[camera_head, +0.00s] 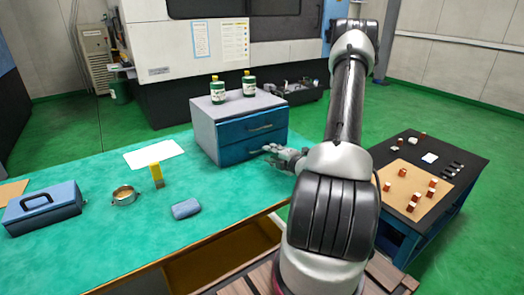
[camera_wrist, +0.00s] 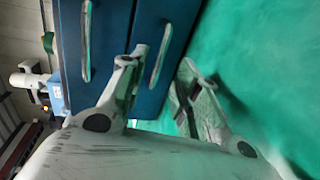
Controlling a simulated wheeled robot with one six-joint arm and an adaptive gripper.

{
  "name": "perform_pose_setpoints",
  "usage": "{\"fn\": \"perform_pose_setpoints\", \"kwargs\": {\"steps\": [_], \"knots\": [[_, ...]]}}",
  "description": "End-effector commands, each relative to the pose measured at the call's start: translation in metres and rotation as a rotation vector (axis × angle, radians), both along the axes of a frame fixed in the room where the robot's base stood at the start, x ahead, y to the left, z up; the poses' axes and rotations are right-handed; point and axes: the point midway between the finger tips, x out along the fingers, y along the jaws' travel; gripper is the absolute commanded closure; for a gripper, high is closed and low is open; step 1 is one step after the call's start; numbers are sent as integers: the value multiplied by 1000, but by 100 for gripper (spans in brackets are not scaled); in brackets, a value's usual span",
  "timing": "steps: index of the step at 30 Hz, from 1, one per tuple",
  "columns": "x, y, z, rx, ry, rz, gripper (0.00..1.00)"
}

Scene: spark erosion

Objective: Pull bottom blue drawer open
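The grey cabinet (camera_head: 205,133) stands on the green table with two blue drawers facing me. The bottom blue drawer (camera_head: 233,154) looks shut, below the top drawer (camera_head: 235,131). In the wrist view the cabinet is turned sideways, and the bottom drawer's bar handle (camera_wrist: 161,55) is the right one, nearest the green tabletop. My gripper (camera_head: 274,153) is in front of the bottom drawer's right part. In the wrist view my gripper (camera_wrist: 165,65) is open, with the handle seen between its fingertips, close to the left finger. I cannot tell whether they touch.
Two green bottles (camera_head: 217,90) stand on the cabinet. On the table (camera_head: 100,245) are a blue toolbox (camera_head: 45,212), a metal ring (camera_head: 124,196), a yellow-topped block (camera_head: 156,175) and a blue-grey block (camera_head: 185,209). A dark side table (camera_head: 455,160) with small parts stands to the right.

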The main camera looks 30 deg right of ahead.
Motion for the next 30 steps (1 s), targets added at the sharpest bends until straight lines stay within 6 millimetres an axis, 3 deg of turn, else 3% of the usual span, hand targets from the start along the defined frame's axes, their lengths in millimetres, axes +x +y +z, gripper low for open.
{"fn": "perform_pose_setpoints", "kwargs": {"steps": [12,23,28,30], "knots": [[61,2,-13,-3,0,6,68],[68,1,-14,-3,1,5,68],[68,1,-14,-3,1,5,99],[68,1,-14,-3,1,5,100]]}}
